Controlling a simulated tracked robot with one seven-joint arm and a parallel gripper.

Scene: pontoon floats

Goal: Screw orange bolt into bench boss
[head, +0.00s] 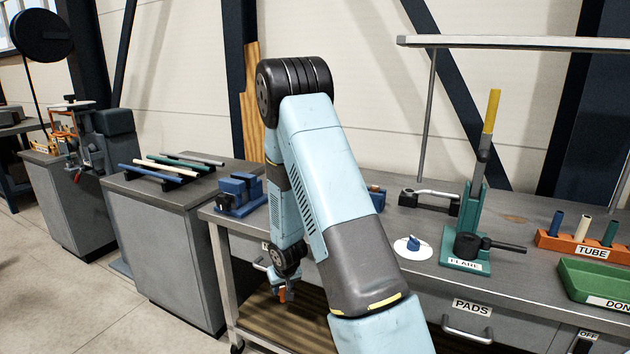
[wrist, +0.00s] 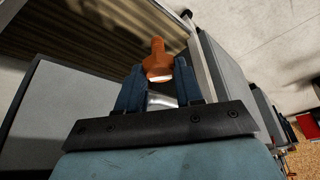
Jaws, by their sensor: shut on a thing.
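The orange bolt (wrist: 157,62) shows in the wrist view between the tips of my gripper's two blue fingers. My gripper (wrist: 160,76) is shut on it. A small pale patch shows at the bolt's near end. In the head view my gripper (head: 283,287) hangs low at the front left of the workbench, below the benchtop level, with a bit of orange at its end. I cannot pick out the bench boss in either view; my arm hides part of the benchtop (head: 475,230).
On the bench stand a blue vise (head: 240,193), a white disc with a blue knob (head: 412,246), a green lever tool (head: 472,225), an orange tube rack (head: 585,245) and a green tray (head: 597,281). A grey cabinet (head: 165,235) with rods stands left of the bench across a narrow gap.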

